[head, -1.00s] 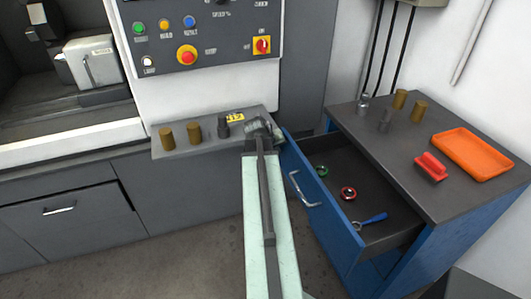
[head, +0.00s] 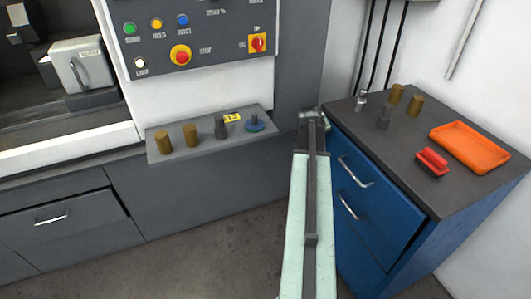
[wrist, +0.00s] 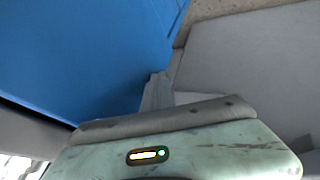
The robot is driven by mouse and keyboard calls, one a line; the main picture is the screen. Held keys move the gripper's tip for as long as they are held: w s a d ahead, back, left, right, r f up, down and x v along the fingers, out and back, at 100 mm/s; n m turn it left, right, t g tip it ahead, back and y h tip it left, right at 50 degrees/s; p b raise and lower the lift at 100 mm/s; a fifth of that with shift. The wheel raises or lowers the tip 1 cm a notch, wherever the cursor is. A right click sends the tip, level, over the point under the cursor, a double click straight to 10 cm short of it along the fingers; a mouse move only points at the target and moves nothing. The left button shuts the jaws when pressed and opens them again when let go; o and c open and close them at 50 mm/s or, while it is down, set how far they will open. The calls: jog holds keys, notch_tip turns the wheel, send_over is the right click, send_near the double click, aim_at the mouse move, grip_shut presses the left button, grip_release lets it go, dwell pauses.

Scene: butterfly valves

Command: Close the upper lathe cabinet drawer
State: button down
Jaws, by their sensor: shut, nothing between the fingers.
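The blue cabinet (head: 390,240) stands at the right with two silver drawer handles on its front. Its upper drawer (head: 370,165) looks shut or nearly flush, and its inside is hidden. A dark gap runs along the right edge of the front. My gripper (head: 312,116) is at the cabinet's far left top corner, shut and empty. In the wrist view the gripper (wrist: 157,90) is beside a large blue surface (wrist: 90,50); I cannot tell whether it touches it.
On the cabinet top are an orange tray (head: 470,148), a red-handled block (head: 432,162) and several small cylinders. A grey ledge (head: 180,155) with small parts juts from the lathe at left. Open floor (head: 220,260) lies in front.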

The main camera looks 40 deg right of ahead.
jog(key=shift+w+a, duration=0.15)
jog(key=shift+w, duration=0.1)
